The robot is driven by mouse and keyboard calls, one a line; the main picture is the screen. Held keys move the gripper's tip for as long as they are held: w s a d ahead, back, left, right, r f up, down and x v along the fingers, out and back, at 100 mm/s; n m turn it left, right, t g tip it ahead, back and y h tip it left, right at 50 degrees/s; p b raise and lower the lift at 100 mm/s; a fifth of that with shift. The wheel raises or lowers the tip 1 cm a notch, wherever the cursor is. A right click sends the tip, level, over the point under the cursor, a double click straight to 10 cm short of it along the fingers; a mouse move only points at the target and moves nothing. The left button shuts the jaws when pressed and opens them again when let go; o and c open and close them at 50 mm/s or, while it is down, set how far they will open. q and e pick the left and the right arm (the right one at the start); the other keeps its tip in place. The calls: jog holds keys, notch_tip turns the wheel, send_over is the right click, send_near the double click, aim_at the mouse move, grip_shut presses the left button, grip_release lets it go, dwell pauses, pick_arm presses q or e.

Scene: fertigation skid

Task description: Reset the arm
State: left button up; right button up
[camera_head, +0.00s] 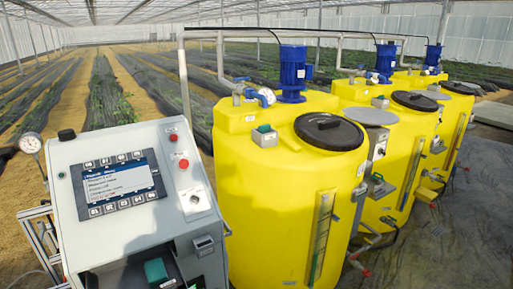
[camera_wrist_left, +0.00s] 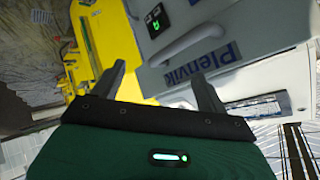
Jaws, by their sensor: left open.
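My left gripper (camera_wrist_left: 160,82) shows in the left wrist view with its two dark fingers spread apart and nothing between them. Its green and black body fills the bottom of that view. Beyond the fingers is a grey cabinet (camera_wrist_left: 250,30) with a curved handle (camera_wrist_left: 188,44) and a blue "Plenvik" label (camera_wrist_left: 215,56). I cannot tell the exact gap between fingers and cabinet. Neither gripper nor arm shows in the head view. My right gripper is in no view.
The head view shows a grey control panel (camera_head: 85,220) with a lit screen (camera_head: 118,182) at left, and a dial gauge (camera_head: 30,143) behind it. Yellow tanks (camera_head: 265,190) with blue motors stand in a row to its right. Open floor (camera_head: 450,240) lies at the lower right.

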pick_arm(q)
jog(key=s+f+n+g+h, duration=0.1)
jog(key=s+f+n+g, duration=0.45)
jog(key=s, duration=0.85)
notch_tip(320, 180, down, 38)
jog(key=f+m+g+b, duration=0.1)
jog(key=m+g+b, duration=0.15)
jog(key=b, duration=0.35)
jog(key=s+a+f+b, duration=0.1)
jog(key=s+f+b, duration=0.1)
jog(key=s+f, duration=0.8)
jog(key=s+a+f+g+b, duration=0.1)
jog(key=s+f+b, duration=0.1)
jog(key=s+f, duration=0.8)
notch_tip(320, 180, down, 4)
jog(key=shift+a+r+n+b, duration=0.1)
jog(key=shift+a+n+b, duration=0.2)
jog(key=shift+a+n, duration=0.1)
jog(key=shift+w+d, duration=0.1)
